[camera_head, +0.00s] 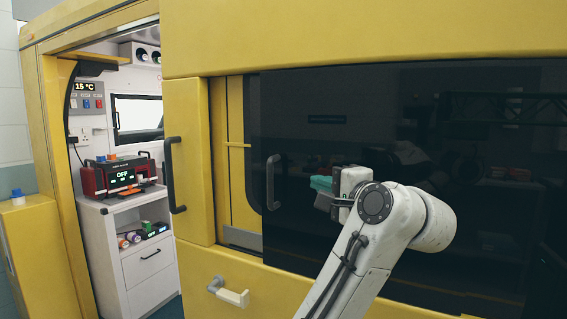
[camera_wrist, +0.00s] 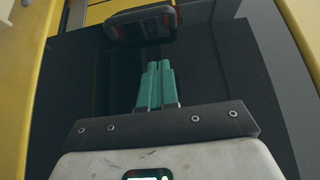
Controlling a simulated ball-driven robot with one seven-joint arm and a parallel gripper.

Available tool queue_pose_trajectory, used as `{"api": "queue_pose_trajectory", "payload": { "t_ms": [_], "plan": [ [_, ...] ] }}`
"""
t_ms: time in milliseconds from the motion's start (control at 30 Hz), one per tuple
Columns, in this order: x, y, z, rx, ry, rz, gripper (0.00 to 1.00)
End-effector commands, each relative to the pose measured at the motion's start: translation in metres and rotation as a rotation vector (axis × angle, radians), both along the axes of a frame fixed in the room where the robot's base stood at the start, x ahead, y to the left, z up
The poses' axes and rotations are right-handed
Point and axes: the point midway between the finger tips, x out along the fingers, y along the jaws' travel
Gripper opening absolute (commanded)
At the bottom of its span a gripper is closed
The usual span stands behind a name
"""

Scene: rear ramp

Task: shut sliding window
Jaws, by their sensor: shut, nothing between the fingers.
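The sliding window (camera_head: 450,120) is a large dark glass pane in the yellow vehicle side. At its left a narrow opening (camera_head: 236,150) shows yellow structure inside. The window's black upright handle (camera_head: 271,182) is near the pane's left edge. In the wrist view it seems to be the dark bar (camera_wrist: 141,27) at the top, running crosswise. My gripper (camera_head: 319,184), with teal fingers, is in front of the glass, to the right of the handle and apart from it. In the wrist view its fingers (camera_wrist: 155,85) are together and empty. Whether they touch the glass I cannot tell.
A yellow door (camera_head: 192,205) with a black handle (camera_head: 170,176) stands left of the window. Beyond it an open doorway shows a white cabinet (camera_head: 150,262) with a red device (camera_head: 120,175). A pale latch handle (camera_head: 230,296) juts out below the window.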

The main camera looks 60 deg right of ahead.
Motion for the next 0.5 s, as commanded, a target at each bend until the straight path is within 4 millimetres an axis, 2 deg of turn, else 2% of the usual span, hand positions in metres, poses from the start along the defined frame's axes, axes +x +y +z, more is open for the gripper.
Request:
{"api": "queue_pose_trajectory", "payload": {
  "t_ms": [133,500],
  "plan": [
    [0.004,-0.002,0.002,0.007,0.002,0.006,0.0],
    [0.07,-0.039,-0.001,0.007,0.0,0.006,0.0]
  ]
}}
